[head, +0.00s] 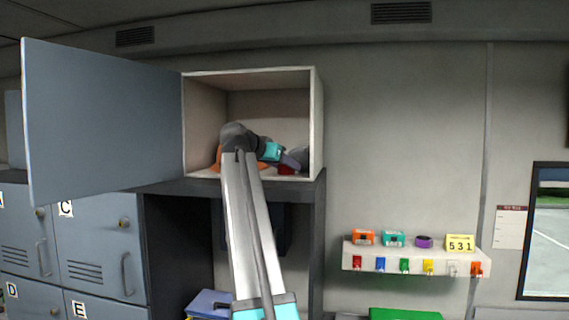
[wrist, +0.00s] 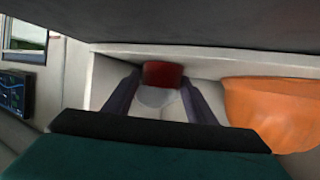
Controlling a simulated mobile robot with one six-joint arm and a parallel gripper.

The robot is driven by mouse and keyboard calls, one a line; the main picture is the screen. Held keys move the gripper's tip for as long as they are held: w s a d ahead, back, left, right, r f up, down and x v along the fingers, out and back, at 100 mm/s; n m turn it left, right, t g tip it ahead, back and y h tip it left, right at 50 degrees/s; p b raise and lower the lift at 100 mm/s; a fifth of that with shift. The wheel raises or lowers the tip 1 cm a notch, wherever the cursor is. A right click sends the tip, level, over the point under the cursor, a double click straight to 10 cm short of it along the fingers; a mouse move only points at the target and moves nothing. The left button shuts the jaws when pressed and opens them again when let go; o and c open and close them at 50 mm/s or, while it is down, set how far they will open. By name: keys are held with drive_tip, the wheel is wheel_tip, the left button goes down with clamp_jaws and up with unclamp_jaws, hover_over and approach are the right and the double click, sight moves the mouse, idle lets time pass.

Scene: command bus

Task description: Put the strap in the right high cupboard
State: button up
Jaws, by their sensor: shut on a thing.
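The strap (wrist: 163,73) appears as a dark red block between my gripper's two dark fingers in the wrist view. It also shows as a small red patch in the head view (head: 286,170), low at the cupboard's front right. My gripper (head: 291,162) is shut on it inside the open high cupboard (head: 318,120), near the right wall and floor. I cannot tell whether the strap touches the floor. The cupboard door (head: 100,120) stands wide open to the left. My arm hides part of the cupboard's interior.
An orange rounded object (wrist: 270,105) is in the cupboard beside my gripper, mostly behind my arm in the head view. A grey object (head: 301,154) is at the right wall. Grey lockers (head: 95,240) stand below left. A wall shelf (head: 415,260) with small coloured items is at right.

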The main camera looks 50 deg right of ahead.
drive_tip(key=shift+f, duration=0.15)
drive_tip(key=o, duration=1.2)
drive_tip(key=shift+o, duration=0.2)
drive_tip(key=shift+r, duration=0.2)
drive_tip(key=shift+a+r+b, duration=0.1)
drive_tip(key=shift+a+b, duration=0.35)
drive_tip(key=shift+a, duration=0.15)
drive_tip(key=b+v, duration=0.4)
drive_tip(key=v, duration=0.6)
drive_tip(key=shift+s+a+r, duration=0.15)
drive_tip(key=shift+a+r, duration=0.05)
drive_tip(key=shift+a, duration=0.15)
drive_tip(key=shift+s, duration=0.1)
